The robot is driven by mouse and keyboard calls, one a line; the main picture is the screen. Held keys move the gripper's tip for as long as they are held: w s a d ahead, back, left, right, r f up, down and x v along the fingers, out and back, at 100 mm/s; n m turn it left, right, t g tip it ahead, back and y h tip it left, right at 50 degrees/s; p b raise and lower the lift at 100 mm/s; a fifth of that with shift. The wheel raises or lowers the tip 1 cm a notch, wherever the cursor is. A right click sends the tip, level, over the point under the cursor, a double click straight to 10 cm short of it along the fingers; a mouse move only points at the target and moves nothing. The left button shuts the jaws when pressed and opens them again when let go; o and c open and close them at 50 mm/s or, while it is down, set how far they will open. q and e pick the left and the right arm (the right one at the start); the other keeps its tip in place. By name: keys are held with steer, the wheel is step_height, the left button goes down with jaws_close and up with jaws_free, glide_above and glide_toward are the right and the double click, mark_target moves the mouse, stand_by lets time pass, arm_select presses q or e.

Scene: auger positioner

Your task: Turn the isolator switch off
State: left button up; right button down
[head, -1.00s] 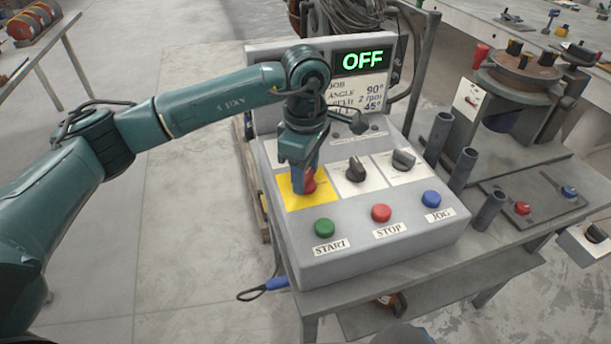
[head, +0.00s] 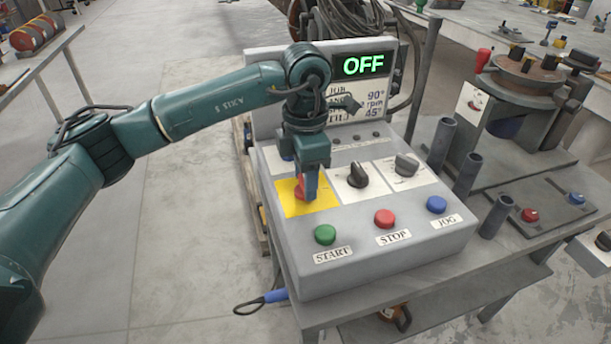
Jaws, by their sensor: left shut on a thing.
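The isolator switch (head: 300,190) is a red knob on a yellow plate (head: 322,205) at the left of the grey control box. My left gripper (head: 308,190) points down over it and is shut on the red knob, hiding much of it. The display (head: 363,65) on the upright panel behind reads OFF in green letters. My right gripper is not in view.
Two black knobs (head: 358,174) (head: 406,164) sit on white plates to the right. Green START (head: 325,235), red STOP (head: 385,218) and blue JOG (head: 436,204) buttons line the front. Grey upright tubes (head: 467,174) stand right of the box.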

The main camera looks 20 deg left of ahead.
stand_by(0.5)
arm_select(q)
steer(key=o, duration=1)
step_height(320, 180, up, 13)
